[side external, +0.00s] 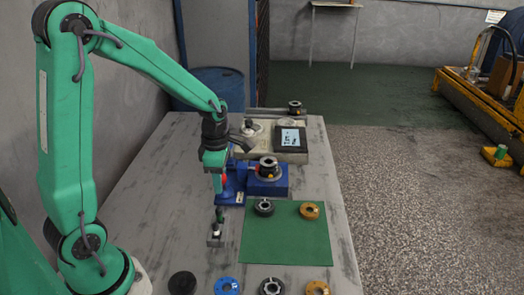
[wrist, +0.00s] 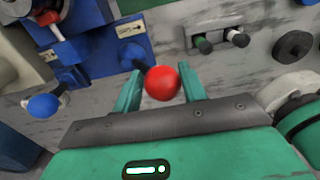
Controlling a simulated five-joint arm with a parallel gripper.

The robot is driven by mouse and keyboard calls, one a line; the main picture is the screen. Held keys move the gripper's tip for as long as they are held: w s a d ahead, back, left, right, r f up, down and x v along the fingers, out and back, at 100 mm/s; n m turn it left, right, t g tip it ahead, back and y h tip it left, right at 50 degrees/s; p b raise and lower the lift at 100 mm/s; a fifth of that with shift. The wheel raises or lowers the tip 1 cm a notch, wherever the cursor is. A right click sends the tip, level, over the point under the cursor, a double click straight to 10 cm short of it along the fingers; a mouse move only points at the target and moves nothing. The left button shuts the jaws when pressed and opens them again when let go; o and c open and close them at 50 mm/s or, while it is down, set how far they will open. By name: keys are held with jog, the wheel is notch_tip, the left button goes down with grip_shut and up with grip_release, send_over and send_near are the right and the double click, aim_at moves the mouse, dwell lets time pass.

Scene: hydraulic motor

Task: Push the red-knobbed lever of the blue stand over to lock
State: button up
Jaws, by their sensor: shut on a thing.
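The blue stand (side external: 270,187) is on the grey table, right of my gripper (side external: 219,189) in the side view, with a dark round part seated on top. In the wrist view the blue stand (wrist: 98,50) is at the upper left, with small labels on its face. Its lever ends in a red knob (wrist: 162,83); the dark lever shaft runs from the knob toward the stand. My gripper (wrist: 160,92) is shut on the red knob, with one green finger on each side. The side view mostly hides the lever behind my gripper.
A small dark-handled fixture (side external: 215,236) stands just in front of my gripper. A green mat (side external: 285,240) holds a dark ring and an orange ring. Several discs lie at the front edge. A beige box with a screen (side external: 290,138) stands behind the stand.

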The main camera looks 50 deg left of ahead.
jog(key=shift+o, duration=0.2)
jog(key=shift+s+d+f, duration=0.3)
jog(key=shift+s+f, duration=0.1)
jog(key=o, duration=0.5)
jog(key=shift+r, duration=0.15)
jog(key=shift+w+a+r, duration=0.1)
jog(key=shift+r, duration=2.95)
jog(key=shift+r, duration=0.1)
